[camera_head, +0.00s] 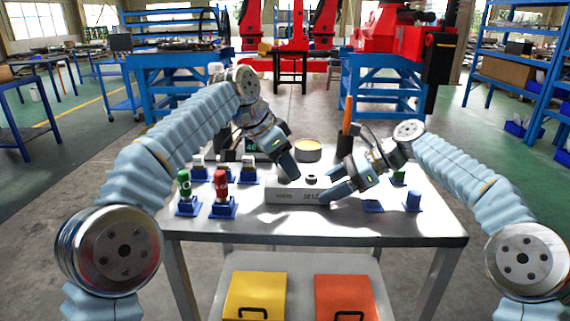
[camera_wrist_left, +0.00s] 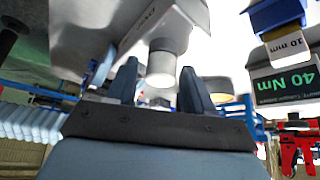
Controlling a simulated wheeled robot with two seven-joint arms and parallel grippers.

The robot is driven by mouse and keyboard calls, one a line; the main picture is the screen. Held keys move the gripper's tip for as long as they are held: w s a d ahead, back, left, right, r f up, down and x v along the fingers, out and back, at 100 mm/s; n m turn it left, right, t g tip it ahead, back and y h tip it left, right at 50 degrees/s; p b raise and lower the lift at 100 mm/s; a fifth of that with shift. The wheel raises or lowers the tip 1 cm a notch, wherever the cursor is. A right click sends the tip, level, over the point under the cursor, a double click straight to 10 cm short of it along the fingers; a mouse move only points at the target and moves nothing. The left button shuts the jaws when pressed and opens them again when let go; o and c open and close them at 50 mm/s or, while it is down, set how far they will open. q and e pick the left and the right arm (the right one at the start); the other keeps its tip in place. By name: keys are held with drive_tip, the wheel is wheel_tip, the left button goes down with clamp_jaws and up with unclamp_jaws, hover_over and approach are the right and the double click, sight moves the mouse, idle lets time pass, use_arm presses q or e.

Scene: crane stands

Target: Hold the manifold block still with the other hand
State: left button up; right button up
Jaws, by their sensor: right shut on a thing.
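The manifold block (camera_head: 285,196) is a pale grey block with printed marks on its front, on the table's middle. A dark-topped round fitting shows on its top. My right gripper (camera_head: 327,184) is shut on the block's right end. My left gripper (camera_head: 291,170) points down over the block's back left part. In the left wrist view its two fingers (camera_wrist_left: 160,78) stand apart, with a pale round stub (camera_wrist_left: 161,68) between or beyond their tips and gaps on both sides. Whether the stub belongs to the block is unclear.
Green-topped (camera_head: 185,190) and red-topped (camera_head: 221,190) pieces stand in blue holders at left. A blue piece (camera_head: 413,201) stands at right. A round tin (camera_head: 308,150) sits behind the block. A "40 Nm" display (camera_wrist_left: 287,85) shows in the left wrist view. The table's front strip is clear.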

use_arm(q)
clamp_jaws()
idle(0.3)
drive_tip(key=n, duration=0.2)
drive_tip(key=n+t+y, duration=0.1)
drive_tip(key=shift+s+r+n+t, duration=0.1)
drive_tip(key=shift+r+n+t, duration=0.05)
drive_tip(key=shift+n+t, duration=0.2)
drive_tip(key=shift+n+y, duration=0.4)
drive_tip(key=shift+n, duration=0.35)
drive_tip(key=shift+d+n+t+y, duration=0.1)
drive_tip(key=shift+n+t+y, duration=0.4)
drive_tip(key=shift+n, duration=0.6)
drive_tip(key=n+y, duration=0.1)
drive_tip(key=n, duration=0.2)
drive_tip(key=shift+y, duration=0.3)
